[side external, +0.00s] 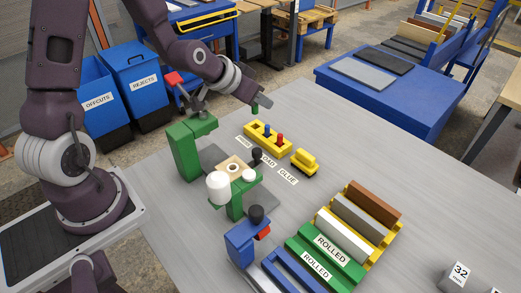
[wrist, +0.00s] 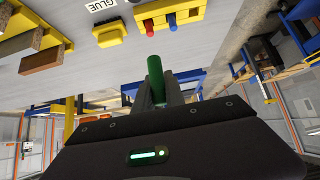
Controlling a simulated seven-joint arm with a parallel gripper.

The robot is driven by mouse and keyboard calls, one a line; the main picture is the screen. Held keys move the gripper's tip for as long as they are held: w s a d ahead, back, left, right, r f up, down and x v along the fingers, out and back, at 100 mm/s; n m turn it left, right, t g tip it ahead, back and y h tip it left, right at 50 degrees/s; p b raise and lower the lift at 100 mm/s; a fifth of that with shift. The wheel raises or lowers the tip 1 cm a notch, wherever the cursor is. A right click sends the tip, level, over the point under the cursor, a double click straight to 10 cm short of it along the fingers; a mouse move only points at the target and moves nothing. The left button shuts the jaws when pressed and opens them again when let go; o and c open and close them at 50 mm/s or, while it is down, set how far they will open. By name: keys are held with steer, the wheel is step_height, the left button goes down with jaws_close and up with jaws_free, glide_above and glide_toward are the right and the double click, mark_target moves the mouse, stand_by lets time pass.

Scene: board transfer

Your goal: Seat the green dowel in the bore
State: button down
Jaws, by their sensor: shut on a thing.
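The green dowel (side external: 254,108) is held in my gripper (side external: 255,99), above the table and beyond the yellow rack. It hangs roughly upright in the side view. In the wrist view, the green dowel (wrist: 155,74) sticks out from between the fingers of my gripper (wrist: 158,92), which is shut on it. The bore (side external: 233,167) is a dark round hole in a pale wooden block (side external: 224,163), set between green fixtures. My gripper is up and to the right of the bore in the side view, well apart from it. The part of the dowel inside the jaws is hidden.
The yellow rack (side external: 284,148) holds a blue dowel (side external: 267,130) and a red dowel (side external: 280,139). A green clamp post (side external: 184,154) and a white-knobbed fixture (side external: 219,187) flank the block. A small yellow item (side external: 305,162) stands right of the rack.

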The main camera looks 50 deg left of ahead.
steer(key=w+d, duration=0.9)
steer(key=m+h, duration=0.2)
glide_above(418, 255)
steer(key=s+a, duration=0.1)
steer(key=s, duration=0.2)
step_height(418, 255, down, 8)
steer(key=f, duration=1)
steer(key=shift+s+d+f, duration=0.1)
steer(key=shift+s+d, duration=0.1)
